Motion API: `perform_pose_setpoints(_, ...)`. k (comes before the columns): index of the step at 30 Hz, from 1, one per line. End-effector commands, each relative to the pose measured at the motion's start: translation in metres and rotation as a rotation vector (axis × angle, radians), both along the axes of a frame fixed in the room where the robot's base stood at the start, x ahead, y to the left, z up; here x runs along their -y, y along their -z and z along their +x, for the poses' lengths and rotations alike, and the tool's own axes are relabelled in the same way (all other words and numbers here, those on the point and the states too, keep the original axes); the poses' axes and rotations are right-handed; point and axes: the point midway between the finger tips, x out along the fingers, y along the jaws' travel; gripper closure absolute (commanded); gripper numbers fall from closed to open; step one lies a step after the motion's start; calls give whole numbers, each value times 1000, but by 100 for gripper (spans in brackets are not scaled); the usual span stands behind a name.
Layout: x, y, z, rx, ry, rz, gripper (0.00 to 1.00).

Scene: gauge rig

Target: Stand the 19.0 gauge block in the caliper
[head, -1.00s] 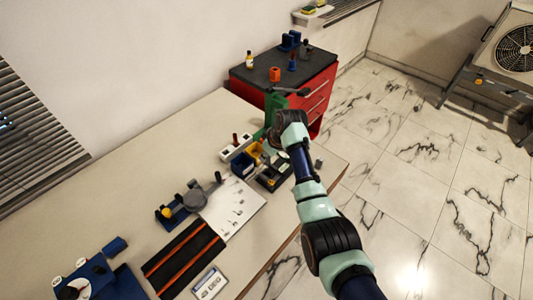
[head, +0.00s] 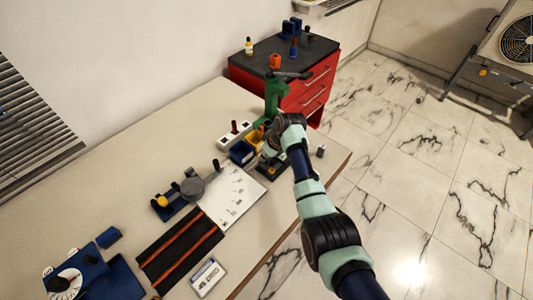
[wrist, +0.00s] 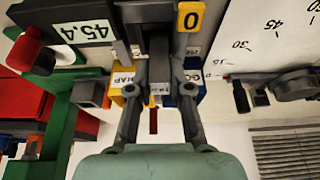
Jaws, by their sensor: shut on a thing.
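My gripper (wrist: 160,92) is shut on a small grey block, which I take to be the gauge block (wrist: 159,72). Its marking is too small to read. A yellow tag marked 0 (wrist: 190,16) is at the right of that device. I cannot tell whether the block touches the device. In the head view my gripper (head: 268,160) is over the dark device (head: 279,174) near the bench's right edge, and my arm hides much of it.
Blue (head: 241,151) and yellow (head: 255,138) bins and a white socketed block (head: 233,137) stand just left of my gripper. A green stand (head: 273,103) rises behind it. A white sheet (head: 235,196) lies nearer. A small grey block (head: 320,151) is at the right.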

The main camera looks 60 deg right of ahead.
Motion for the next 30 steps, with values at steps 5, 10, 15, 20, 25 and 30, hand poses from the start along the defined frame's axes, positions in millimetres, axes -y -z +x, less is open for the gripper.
perform_pose_setpoints(5,0,15,0,-1,0,1,100)
perform_pose_setpoints(10,-2,26,-2,-6,0,4,100)
perform_pose_setpoints(15,-1,29,-2,-8,1,2,100)
perform_pose_setpoints(20,-1,30,-2,-8,1,2,100)
perform_pose_setpoints(25,-2,30,-2,-8,0,1,57)
perform_pose_setpoints(30,-2,29,-2,-9,1,4,51)
